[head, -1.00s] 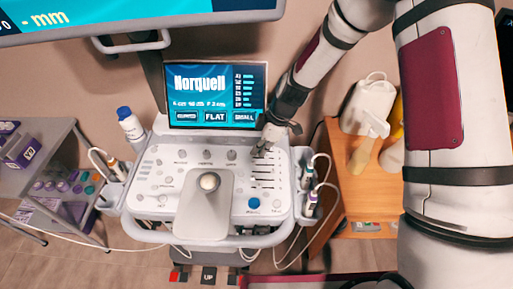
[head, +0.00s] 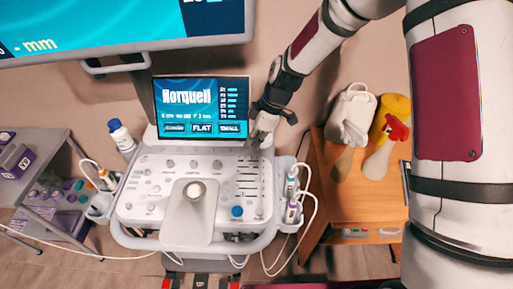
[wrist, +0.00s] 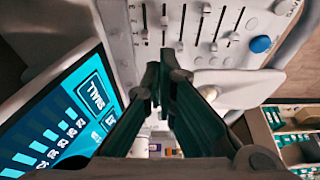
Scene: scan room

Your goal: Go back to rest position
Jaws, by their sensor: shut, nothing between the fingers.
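My gripper (head: 262,130) hangs above the upper right part of the ultrasound console's control panel (head: 150,180) in the head view, just right of the small screen (head: 202,107). In the wrist view, my gripper (wrist: 160,85) is shut with its fingertips together and nothing between them. Slider controls (wrist: 205,25) lie beyond the fingertips, and they look apart from them. The small screen (wrist: 50,130) fills the lower left of the wrist view.
Probes (head: 292,205) with cables hang at the console's right side. A grey cart (head: 40,145) stands at left. A large monitor (head: 120,25) overhangs the top.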

